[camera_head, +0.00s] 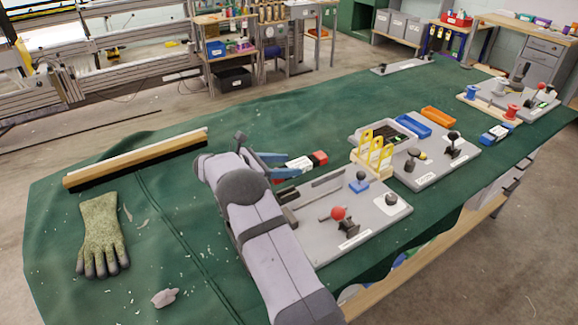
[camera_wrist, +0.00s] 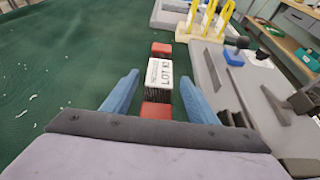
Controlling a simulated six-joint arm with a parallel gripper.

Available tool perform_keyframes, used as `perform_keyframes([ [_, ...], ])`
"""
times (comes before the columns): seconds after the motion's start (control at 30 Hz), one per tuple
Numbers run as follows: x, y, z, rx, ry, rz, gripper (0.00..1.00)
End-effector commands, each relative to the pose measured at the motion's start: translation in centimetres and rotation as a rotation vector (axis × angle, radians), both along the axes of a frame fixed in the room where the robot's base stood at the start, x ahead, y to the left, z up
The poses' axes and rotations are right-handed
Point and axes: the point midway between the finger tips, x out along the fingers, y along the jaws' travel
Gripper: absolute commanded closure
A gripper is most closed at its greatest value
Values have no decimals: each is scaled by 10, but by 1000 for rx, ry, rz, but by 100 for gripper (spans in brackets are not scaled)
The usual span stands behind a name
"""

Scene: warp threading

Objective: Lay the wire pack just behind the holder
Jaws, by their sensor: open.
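The wire pack (camera_wrist: 159,78) has a white label reading LOT K7 and red ends. It lies on the green cloth, and its white label and red end (camera_head: 319,157) also show in the head view. My gripper (camera_wrist: 160,76) is open, with one blue finger on each side of the pack; I cannot tell whether they touch it. In the head view my gripper (camera_head: 291,164) partly hides the pack. A wooden block with several yellow loops (camera_head: 372,157), perhaps the holder, stands right of the pack; the loops (camera_wrist: 207,18) also show in the wrist view.
A grey plate (camera_head: 375,228) with a red-knobbed lever is close to the right of my gripper. Blue (camera_head: 404,125) and orange (camera_head: 438,117) trays lie beyond. A brush (camera_head: 140,158) and a glove (camera_head: 102,235) lie to the left. The cloth behind the pack is clear.

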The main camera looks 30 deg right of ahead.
Motion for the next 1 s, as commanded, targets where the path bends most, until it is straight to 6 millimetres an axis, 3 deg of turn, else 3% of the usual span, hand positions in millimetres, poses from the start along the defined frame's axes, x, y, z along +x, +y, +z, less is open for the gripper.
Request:
perform_keyframes([
  [0.5, 1, 81, 32, 2, -2, 4, 47],
  [0.7, 1, 95, 39, 1, -2, 1, 47],
  [1.0, 0, 98, 41, 1, -1, 1, 47],
])
